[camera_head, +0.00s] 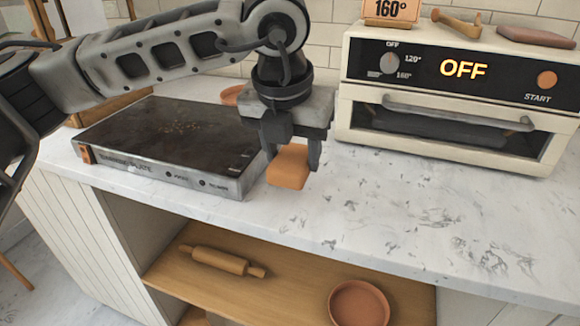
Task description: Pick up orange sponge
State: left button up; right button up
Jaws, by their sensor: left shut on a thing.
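The orange sponge (288,168) is a small block between the fingers of my left gripper (291,160). The left gripper points down and is shut on the sponge, just right of the warming plate. The sponge is tilted and appears close to the white marble counter (350,215); I cannot tell whether it touches it. Part of the sponge is hidden behind the fingers. My right gripper is not in view.
A dark-topped warming plate (165,135) lies left of the gripper. A cream oven (455,95) reading OFF stands at the back right. The counter's front right is clear. A rolling pin (220,261) and terracotta bowl (358,303) sit on the shelf (290,295) below.

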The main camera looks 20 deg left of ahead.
aim_at(301, 168)
pick_arm(q)
jog(key=s+r, duration=0.1)
jog(key=s+d+r, duration=0.1)
jog(key=s+r, duration=0.1)
jog(key=r, duration=0.1)
jog(key=shift+s+d, duration=0.25)
jog(key=shift+d, duration=0.15)
jog(key=s+d+r+b, duration=0.1)
jog(key=s+d+r, duration=0.2)
jog(key=s, duration=0.4)
jog(key=shift+s+d+r, duration=0.2)
jog(key=shift+d+r, duration=0.05)
jog(key=shift+r, duration=0.05)
